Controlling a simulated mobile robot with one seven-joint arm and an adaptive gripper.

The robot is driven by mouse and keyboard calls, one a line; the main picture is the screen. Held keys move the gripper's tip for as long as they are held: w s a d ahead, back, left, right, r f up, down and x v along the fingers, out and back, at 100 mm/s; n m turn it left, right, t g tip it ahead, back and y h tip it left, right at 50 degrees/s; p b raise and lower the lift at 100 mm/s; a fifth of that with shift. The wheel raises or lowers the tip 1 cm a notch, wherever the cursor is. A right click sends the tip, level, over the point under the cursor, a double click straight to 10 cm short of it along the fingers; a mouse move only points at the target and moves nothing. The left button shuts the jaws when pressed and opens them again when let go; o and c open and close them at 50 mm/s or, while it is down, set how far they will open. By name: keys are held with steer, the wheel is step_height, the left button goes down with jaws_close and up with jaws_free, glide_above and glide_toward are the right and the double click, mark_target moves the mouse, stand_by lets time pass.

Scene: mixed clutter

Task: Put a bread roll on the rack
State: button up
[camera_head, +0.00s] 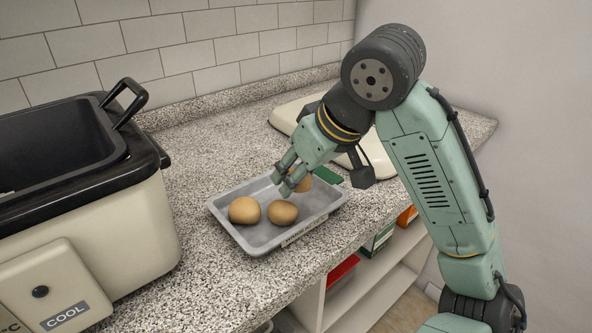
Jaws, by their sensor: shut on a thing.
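Two round tan bread rolls lie in a shallow grey metal tray (222,218) on the counter: a left roll (244,210) and a front right roll (282,213). A third bread roll (304,184) shows at the tray's back right, partly hidden behind my fingers. My gripper (286,182) points down over the back of the tray and is shut on this third roll. I cannot tell whether that roll is clear of the tray floor. I cannot make out a rack in this view.
A cream appliance (120,235) with an open black basin fills the left. A pale flat object (292,112) lies behind my arm, and a small green item (327,175) lies behind the tray. Shelves (378,285) sit below the counter's front edge. Speckled counter (205,150) is clear behind the tray.

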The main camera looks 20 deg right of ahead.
steer(key=s+a, duration=0.1)
steer(key=s, duration=0.2)
steer(key=s+a+b, duration=0.1)
steer(key=s, duration=0.3)
steer(key=s+a+r, duration=0.1)
steer(key=s, duration=0.2)
steer(key=shift+s, duration=0.25)
steer(key=shift+s+a, duration=0.2)
steer(key=shift+s, duration=0.2)
